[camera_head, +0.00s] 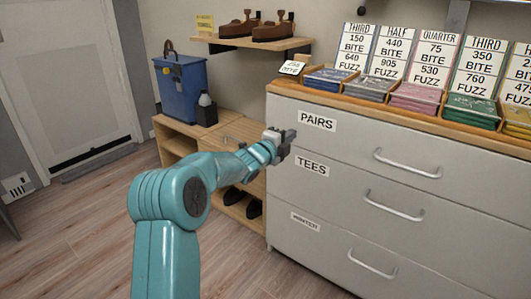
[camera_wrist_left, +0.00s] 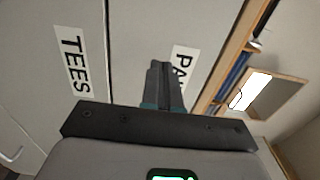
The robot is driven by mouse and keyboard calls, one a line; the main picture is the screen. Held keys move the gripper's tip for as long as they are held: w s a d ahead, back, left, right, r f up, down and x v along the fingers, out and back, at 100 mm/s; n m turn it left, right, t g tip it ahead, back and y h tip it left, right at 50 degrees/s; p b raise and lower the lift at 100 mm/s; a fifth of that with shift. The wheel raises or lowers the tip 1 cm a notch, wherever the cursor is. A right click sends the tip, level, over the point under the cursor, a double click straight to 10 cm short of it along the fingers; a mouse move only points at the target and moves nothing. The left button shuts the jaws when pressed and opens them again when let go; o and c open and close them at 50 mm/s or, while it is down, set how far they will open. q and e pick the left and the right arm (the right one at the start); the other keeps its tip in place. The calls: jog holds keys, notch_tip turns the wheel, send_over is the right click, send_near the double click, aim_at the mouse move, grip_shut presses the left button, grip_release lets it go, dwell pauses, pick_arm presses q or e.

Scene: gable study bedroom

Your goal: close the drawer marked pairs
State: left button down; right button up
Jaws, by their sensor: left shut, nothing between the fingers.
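The drawer marked PAIRS (camera_head: 345,150) is the top drawer of a pale grey chest, with a metal bar handle (camera_head: 407,165). Its front looks about level with the drawer below; I cannot tell whether a small gap is left. My left gripper (camera_head: 287,143) is shut and empty at the left end of this drawer, beside the PAIRS label (camera_head: 317,121). In the left wrist view the closed fingers (camera_wrist_left: 160,72) point at the drawer front and partly cover the label (camera_wrist_left: 182,68). I cannot tell whether they touch it. My right gripper is not in view.
The drawer marked TEES (camera_head: 345,195) and a third drawer (camera_head: 330,245) lie below. Card packs and price signs (camera_head: 408,50) stand on the chest top. A low wooden shelf unit (camera_head: 225,130) with a blue box (camera_head: 182,85) is at left. The floor (camera_head: 90,225) is clear.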

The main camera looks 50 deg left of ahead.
pick_arm(q)
jog(key=v, duration=0.9)
jog(key=shift+s+p, duration=0.15)
jog(key=shift+p, duration=0.3)
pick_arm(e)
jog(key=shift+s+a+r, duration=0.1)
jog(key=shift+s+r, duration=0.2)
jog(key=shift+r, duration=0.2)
